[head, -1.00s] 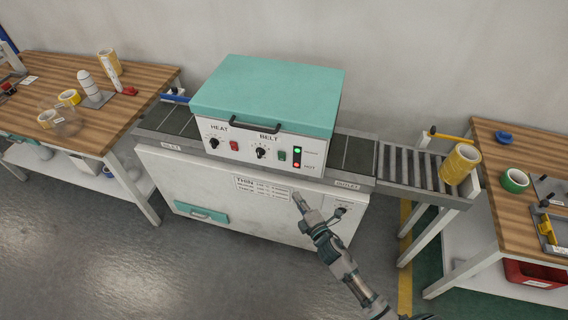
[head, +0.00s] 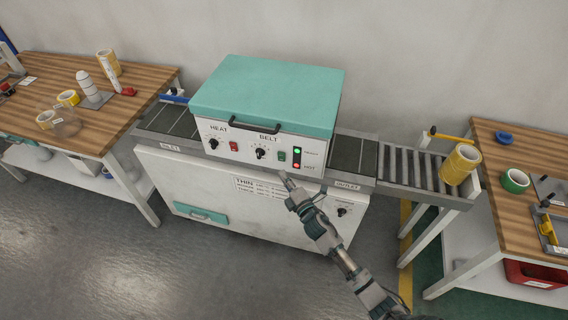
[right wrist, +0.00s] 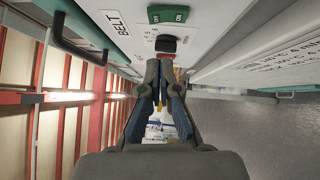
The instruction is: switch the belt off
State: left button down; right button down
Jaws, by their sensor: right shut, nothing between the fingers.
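The belt switch (head: 282,155) is a small green rocker on the white front panel of the teal-lidded machine (head: 265,95), right of the black BELT knob (head: 261,153). In the right wrist view the green switch (right wrist: 168,14) shows at the top, with the black knob (right wrist: 166,43) below it. My right gripper (head: 284,176) is shut and empty, its tips just below the switch in the head view and apart from it. In the right wrist view the closed fingertips (right wrist: 161,72) point toward the panel. My left gripper is not in view.
A HEAT knob (head: 213,143) and a red switch (head: 234,146) sit left on the panel. Green (head: 297,150) and red (head: 297,165) lamps are lit at right. A lid handle (head: 268,127) juts above.

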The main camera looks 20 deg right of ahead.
aim_at(280, 155)
jog(key=shift+w+d+r, duration=0.1)
jog(key=shift+w+d, duration=0.2)
jog(key=shift+w, duration=0.65)
jog(key=shift+w+d+r, duration=0.15)
jog(key=shift+w+d, duration=0.2)
jog(key=shift+w, duration=0.55)
jog(key=shift+w+d+r, duration=0.1)
jog(key=shift+w+d, duration=0.2)
jog(key=shift+w, duration=0.65)
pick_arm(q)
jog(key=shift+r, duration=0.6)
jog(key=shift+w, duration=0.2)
pick_arm(e)
jog(key=shift+r, duration=0.1)
jog(key=shift+w+d+r+p, duration=0.15)
jog(key=shift+r+p, duration=0.2)
jog(key=shift+p, duration=0.45)
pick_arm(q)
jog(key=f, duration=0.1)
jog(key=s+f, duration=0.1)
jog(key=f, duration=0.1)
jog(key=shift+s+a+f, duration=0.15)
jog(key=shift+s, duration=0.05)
pick_arm(e)
jog(key=shift+f, duration=0.3)
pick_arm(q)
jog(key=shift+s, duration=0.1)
